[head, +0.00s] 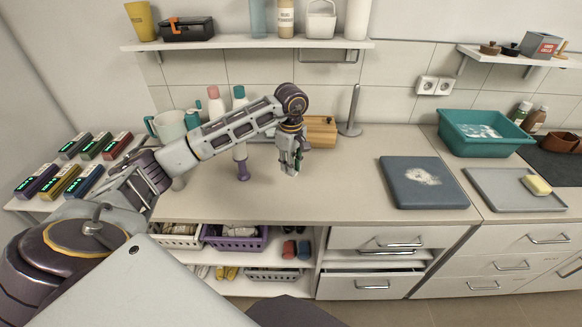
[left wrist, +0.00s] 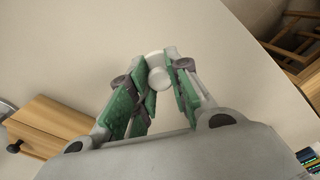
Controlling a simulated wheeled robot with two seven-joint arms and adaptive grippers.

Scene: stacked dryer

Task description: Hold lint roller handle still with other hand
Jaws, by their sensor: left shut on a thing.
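My left gripper (head: 289,168) hangs over the middle of the counter, pointing down, with its arm reaching in from the left. In the left wrist view, its green-padded fingers (left wrist: 158,76) are closed on a small white rounded piece (left wrist: 157,73). Most of this piece is hidden between the fingers. I cannot tell whether it is part of the lint roller. My right gripper is in neither view.
A wooden box (head: 321,132) and an upright grey rod on a base (head: 352,112) stand behind the gripper. A dark blue board (head: 423,190) with a pale patch lies to the right, beside a grey tray (head: 500,195) and a teal tub (head: 485,143). The counter's front is clear.

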